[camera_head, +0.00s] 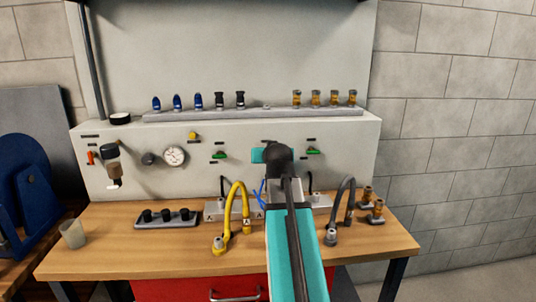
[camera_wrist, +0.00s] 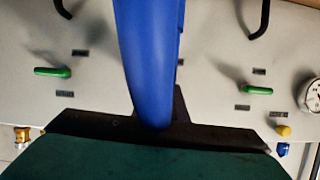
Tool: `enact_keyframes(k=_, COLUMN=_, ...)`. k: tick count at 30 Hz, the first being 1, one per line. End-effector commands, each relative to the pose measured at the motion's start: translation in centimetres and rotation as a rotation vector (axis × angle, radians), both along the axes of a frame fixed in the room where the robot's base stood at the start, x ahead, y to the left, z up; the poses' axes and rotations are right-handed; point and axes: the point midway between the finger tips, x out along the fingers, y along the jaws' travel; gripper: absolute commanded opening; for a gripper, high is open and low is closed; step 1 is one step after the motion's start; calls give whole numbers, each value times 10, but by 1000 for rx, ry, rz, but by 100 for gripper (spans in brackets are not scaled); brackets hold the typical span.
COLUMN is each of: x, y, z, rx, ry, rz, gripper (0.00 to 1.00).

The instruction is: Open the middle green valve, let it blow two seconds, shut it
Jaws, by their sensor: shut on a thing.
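The middle green valve is hidden behind my gripper (camera_head: 260,155) in the head view. My gripper is at the panel between the left green valve (camera_head: 219,154) and the right green valve (camera_head: 312,151), level with them. It is shut, and its position fits the middle valve's handle, though the grip itself is out of sight. In the wrist view, seen upside down, a blue hose (camera_wrist: 150,60) runs close to the camera down to the dark gripper (camera_wrist: 160,130). The two outer green handles (camera_wrist: 52,71) (camera_wrist: 258,90) lie flat on either side; the middle handle's angle cannot be seen.
A yellow hose (camera_head: 232,205) stands left of my arm and a dark hose (camera_head: 344,200) right of it, both on the wooden bench (camera_head: 160,250). A pressure gauge (camera_head: 174,155) is on the panel. A cup (camera_head: 73,233) and a black-knobbed rack (camera_head: 167,222) are at left.

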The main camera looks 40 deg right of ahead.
Motion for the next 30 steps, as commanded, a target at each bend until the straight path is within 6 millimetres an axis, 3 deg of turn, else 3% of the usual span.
enact_keyframes(k=13, x=-1, y=0, z=-2, rx=-9, ry=11, rz=-1, gripper=0)
enact_keyframes(k=14, x=-1, y=0, z=-2, rx=-9, ry=11, rz=-1, gripper=17)
enact_keyframes(k=16, x=-1, y=0, z=-2, rx=-8, ry=9, rz=0, gripper=28)
enact_keyframes(k=30, x=-4, y=2, z=1, rx=-9, ry=8, rz=0, gripper=29)
